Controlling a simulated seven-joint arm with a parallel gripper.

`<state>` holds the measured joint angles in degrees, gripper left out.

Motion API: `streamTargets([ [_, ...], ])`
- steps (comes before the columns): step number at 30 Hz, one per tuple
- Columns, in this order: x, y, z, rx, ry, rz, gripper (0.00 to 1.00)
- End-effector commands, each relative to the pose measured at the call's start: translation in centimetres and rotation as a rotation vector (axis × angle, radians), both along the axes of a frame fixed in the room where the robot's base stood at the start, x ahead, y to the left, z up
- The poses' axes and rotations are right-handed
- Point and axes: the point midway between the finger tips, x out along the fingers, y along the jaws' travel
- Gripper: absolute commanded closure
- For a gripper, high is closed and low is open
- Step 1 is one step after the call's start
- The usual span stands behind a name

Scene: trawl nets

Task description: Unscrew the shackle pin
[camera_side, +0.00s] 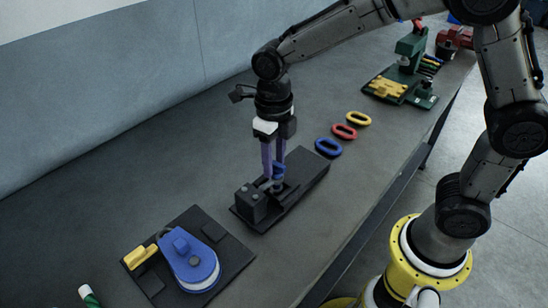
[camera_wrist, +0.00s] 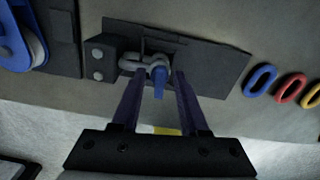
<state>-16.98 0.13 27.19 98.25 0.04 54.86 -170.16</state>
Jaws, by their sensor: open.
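A grey shackle (camera_wrist: 132,62) sits on a black fixture plate (camera_side: 300,181) beside a dark block (camera_side: 251,203) with bolts. The shackle pin has a blue tab head (camera_wrist: 160,82), which also shows in the side view (camera_side: 279,170). My gripper (camera_wrist: 160,74) points down over the plate with its two purple fingers apart. The fingertips stand on either side of the blue pin head, with gaps visible in the wrist view. In the side view the fingers (camera_side: 273,168) partly hide the shackle and pin. Whether the pin is threaded in the shackle cannot be told.
Blue (camera_side: 328,147), red (camera_side: 344,131) and yellow (camera_side: 358,118) links lie behind the plate. A blue pulley block (camera_side: 188,258) on a black plate is front left. A green press (camera_side: 409,62) stands far back. Bare table lies left of the fixture.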

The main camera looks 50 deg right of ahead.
Motion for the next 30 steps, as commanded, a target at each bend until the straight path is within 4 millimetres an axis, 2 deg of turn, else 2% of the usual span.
streamTargets([
  [8, 0.2, 0.0, 1.0, 0.002, -0.008, 0.000, 0.56],
  [11, 0.2, 0.1, 2.4, 0.002, -0.010, 0.000, 0.56],
  [24, 0.2, 0.0, 11.4, 0.002, -0.006, 0.000, 0.56],
  [30, 0.2, 0.0, 13.4, 0.000, -0.002, 0.000, 0.56],
])
